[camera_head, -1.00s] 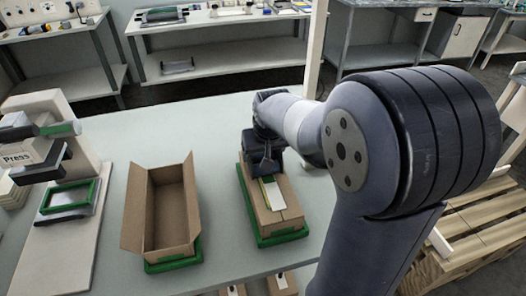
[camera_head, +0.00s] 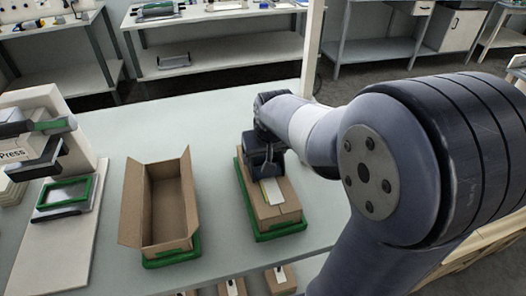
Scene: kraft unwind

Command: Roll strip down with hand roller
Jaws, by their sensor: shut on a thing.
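A closed cardboard box (camera_head: 276,212) sits in a green tray (camera_head: 282,232) on the table. A pale strip (camera_head: 271,190) lies along the middle of its top, its near end in view. My gripper (camera_head: 264,172) is over the far part of this box, low against its top. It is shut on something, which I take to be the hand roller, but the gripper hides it. I cannot tell whether the roller touches the strip.
An open, empty cardboard box (camera_head: 167,203) stands in another green tray (camera_head: 171,258) to the left. A press (camera_head: 43,138) stands at the far left. More small boxes (camera_head: 280,279) show below the table's near edge. The table behind the boxes is clear.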

